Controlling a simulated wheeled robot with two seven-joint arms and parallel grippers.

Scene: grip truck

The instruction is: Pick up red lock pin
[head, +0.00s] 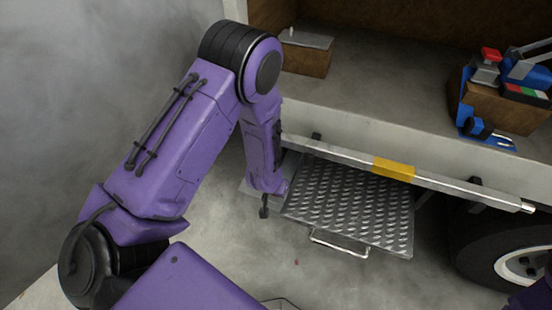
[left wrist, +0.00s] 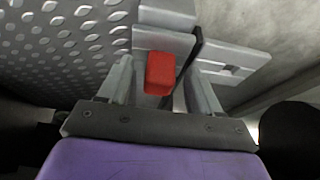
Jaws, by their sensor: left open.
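The red lock pin (left wrist: 160,72) shows in the left wrist view as a small red block in front of a grey metal bracket (left wrist: 166,15). My left gripper (left wrist: 159,82) is open, with one finger on each side of the red pin. A gap shows on both sides, and I cannot tell how deep the pin sits between the fingers. In the head view the pin is hidden behind my left arm, and the gripper itself is not clearly visible at the left end of the step. My right gripper is not in view.
A metal tread-plate step (head: 350,205) with a handle hangs below a rail with a yellow patch (head: 393,168). The truck bed (head: 390,85) lies above, holding a brown box (head: 305,58) and a brown block with blue tools (head: 505,108). A wheel (head: 495,250) stands at right.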

